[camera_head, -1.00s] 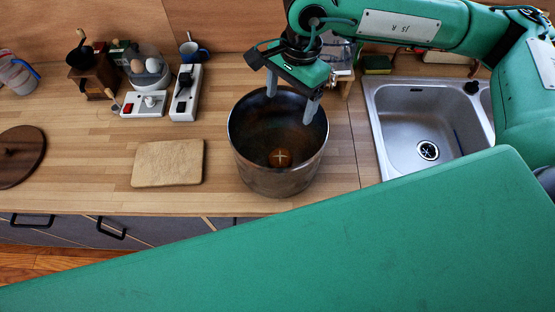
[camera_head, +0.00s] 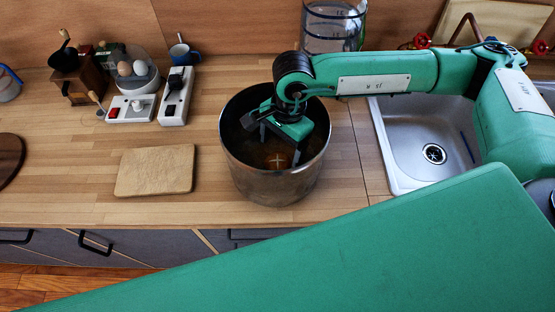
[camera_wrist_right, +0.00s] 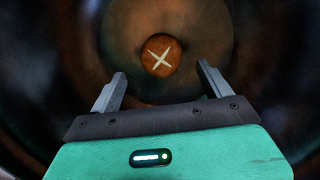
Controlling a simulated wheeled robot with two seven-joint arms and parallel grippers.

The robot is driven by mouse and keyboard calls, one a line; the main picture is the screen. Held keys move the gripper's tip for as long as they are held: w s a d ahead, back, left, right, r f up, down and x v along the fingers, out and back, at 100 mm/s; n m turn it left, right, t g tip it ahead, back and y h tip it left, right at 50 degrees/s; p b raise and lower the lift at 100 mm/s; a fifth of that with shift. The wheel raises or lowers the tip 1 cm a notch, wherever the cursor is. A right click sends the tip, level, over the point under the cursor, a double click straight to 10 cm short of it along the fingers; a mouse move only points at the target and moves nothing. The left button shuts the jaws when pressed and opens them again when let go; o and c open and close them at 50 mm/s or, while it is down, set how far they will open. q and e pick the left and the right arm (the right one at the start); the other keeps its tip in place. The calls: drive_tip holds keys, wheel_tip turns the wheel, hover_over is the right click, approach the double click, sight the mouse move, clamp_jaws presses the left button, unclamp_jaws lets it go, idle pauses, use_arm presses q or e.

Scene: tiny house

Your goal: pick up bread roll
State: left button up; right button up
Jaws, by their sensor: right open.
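The bread roll (camera_head: 278,161) is round and brown with a pale cross on top. It lies at the bottom of a large dark metal pot (camera_head: 271,187) on the counter. In the right wrist view the roll (camera_wrist_right: 161,55) shows whole, beyond the fingertips. My right gripper (camera_head: 281,152) reaches down into the pot from above. Its two fingers are spread and empty, and the roll is apart from them in the wrist view (camera_wrist_right: 162,75). My left gripper is not in view.
A cutting board (camera_head: 155,171) lies left of the pot. Power strips (camera_head: 177,95), an egg cooker (camera_head: 137,75), a blue mug (camera_head: 180,53) and a wooden grinder (camera_head: 80,82) stand at the back left. A sink (camera_head: 425,145) is on the right. The pot wall surrounds the gripper.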

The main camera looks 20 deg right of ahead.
sight(279, 160)
drive_tip(key=f+p, duration=0.1)
drive_tip(key=f, duration=0.2)
drive_tip(key=f+p, duration=0.1)
drive_tip(key=f, duration=0.1)
drive_tip(key=shift+s+a+f+p, duration=0.1)
drive_tip(key=shift+a+p, duration=0.2)
drive_tip(key=shift+p, duration=0.05)
drive_tip(key=shift+f, duration=0.35)
drive_tip(key=c, duration=1.1)
